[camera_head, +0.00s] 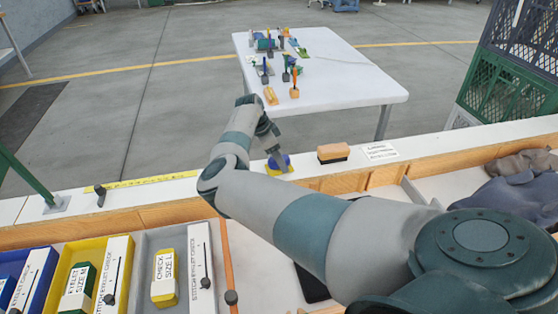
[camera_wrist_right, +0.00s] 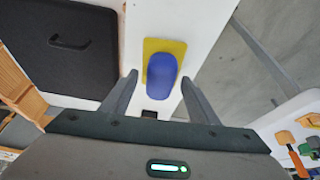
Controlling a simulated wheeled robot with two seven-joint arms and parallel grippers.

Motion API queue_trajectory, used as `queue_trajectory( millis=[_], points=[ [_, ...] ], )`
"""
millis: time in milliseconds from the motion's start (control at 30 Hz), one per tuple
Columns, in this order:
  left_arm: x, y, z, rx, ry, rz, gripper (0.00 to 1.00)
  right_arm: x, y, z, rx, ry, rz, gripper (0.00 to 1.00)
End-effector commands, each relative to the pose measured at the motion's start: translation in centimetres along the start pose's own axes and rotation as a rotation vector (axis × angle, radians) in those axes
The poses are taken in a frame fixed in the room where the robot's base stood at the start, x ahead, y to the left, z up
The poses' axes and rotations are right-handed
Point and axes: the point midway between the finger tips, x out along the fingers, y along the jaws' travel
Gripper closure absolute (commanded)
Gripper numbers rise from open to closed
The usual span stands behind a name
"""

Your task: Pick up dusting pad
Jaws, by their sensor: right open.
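A pad with a rounded blue top and a flat yellow base, which looks like the dusting pad (camera_head: 284,169), lies on the white ledge. In the right wrist view the same pad (camera_wrist_right: 161,72) sits ahead, roughly centred between the fingers. My right gripper (camera_wrist_right: 160,80) is open, with one finger on each side of the pad's line and nothing held. In the head view my right gripper (camera_head: 272,146) is over the pad and partly hides it. I cannot tell how high it is above the ledge. My left gripper is not in view.
An orange-brown block with a dark base (camera_head: 333,153) and a printed label (camera_head: 380,150) are on the ledge right of the pad. A yellow ruler strip (camera_head: 150,181) lies left. Trays with boxes (camera_head: 165,278) are in front. A white table (camera_head: 350,80) with several tools stands beyond.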

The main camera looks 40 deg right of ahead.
Motion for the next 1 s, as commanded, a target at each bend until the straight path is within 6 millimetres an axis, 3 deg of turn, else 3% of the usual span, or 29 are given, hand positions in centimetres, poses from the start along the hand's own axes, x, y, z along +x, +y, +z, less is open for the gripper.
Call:
queue_trajectory(
  millis=[100, 300, 733, 1000],
  points=[
    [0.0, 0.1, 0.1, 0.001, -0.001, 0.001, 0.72, 0.0, 0.0, 0.0, 0.0, 0.0, 0.0, 0.48],
    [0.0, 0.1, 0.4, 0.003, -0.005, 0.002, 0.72, 0.0, 0.0, 0.0, 0.0, 0.0, 0.0, 0.91],
    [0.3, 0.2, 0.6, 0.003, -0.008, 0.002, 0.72, -0.5, -0.1, -0.2, 0.001, 0.001, -0.002, 0.91],
    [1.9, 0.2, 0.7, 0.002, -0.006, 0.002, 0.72, -3.5, -0.1, -1.4, 0.003, 0.001, -0.004, 0.91]
  ],
)
